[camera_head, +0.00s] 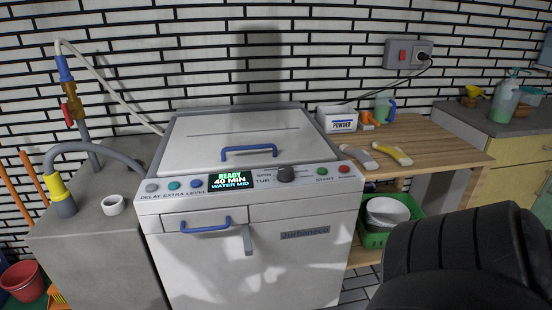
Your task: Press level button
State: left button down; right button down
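A white top-loading washing machine (260,250) stands in the middle with its lid shut. Its front panel has three buttons at the left over the words "DELAY EXTRA LEVEL". The right one of these, a blue button (196,184), sits above the word LEVEL. A teal button (174,185) and a grey button (152,188) are to its left. The display (229,181) reads "READY 40 MIN WATER MID". A dark ribbed part at the lower right seems to be my own arm. Neither gripper shows.
A dark knob (286,174), a green start button (322,171) and a red button (344,169) are further right on the panel. A grey block with a pipe and a white ring (114,205) stands left. A wooden table (440,150) with a powder box (337,119) stands right.

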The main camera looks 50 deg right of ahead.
aim_at(196, 184)
jog(key=z, duration=0.5)
jog(key=i, duration=0.5)
jog(key=z, duration=0.45)
